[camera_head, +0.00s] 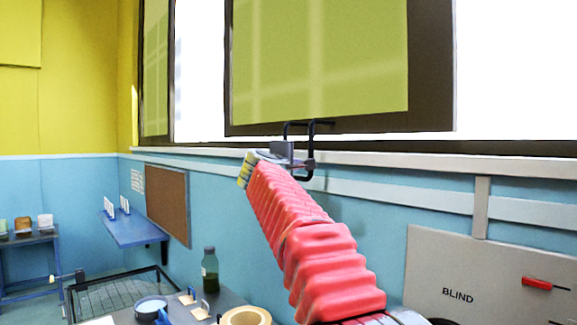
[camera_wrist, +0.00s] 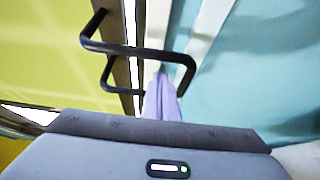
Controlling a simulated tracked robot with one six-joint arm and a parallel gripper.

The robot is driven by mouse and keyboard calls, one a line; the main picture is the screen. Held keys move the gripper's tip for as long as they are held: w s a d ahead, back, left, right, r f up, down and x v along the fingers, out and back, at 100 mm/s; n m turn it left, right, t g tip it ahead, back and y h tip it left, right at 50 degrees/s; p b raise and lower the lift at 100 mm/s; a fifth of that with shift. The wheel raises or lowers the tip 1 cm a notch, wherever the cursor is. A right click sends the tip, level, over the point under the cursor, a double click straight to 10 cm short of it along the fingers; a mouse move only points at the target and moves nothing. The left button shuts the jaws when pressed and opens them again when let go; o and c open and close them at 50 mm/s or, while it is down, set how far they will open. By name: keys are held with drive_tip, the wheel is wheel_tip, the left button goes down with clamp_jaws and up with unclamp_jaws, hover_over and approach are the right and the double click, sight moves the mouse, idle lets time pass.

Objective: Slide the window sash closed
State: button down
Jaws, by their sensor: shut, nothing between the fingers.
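The window sash has a dark frame and an olive-green pane (camera_head: 320,60) in the head view. Its pane fills the left of the wrist view (camera_wrist: 50,60). Black bent rods, apparently the sash handle (camera_head: 309,123), show at its lower edge; they cross the wrist view as two angular loops (camera_wrist: 140,50). Where they attach is unclear. My gripper (camera_head: 303,162) is at these rods, just below the sash. Its pale fingers (camera_wrist: 162,100) are shut and empty, with the rods around or beside them. Whether they touch is not clear.
A pale sill (camera_head: 420,158) runs beneath the window. Bright openings show left (camera_head: 203,70) and right (camera_head: 515,65) of the sash. A grey panel marked BLIND (camera_head: 455,270) with a red lever (camera_head: 540,283) is lower right. A green bottle (camera_head: 210,270) stands below left.

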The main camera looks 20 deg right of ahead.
drive_tip(key=shift+s+d, duration=0.6)
drive_tip(key=shift+s, duration=0.25)
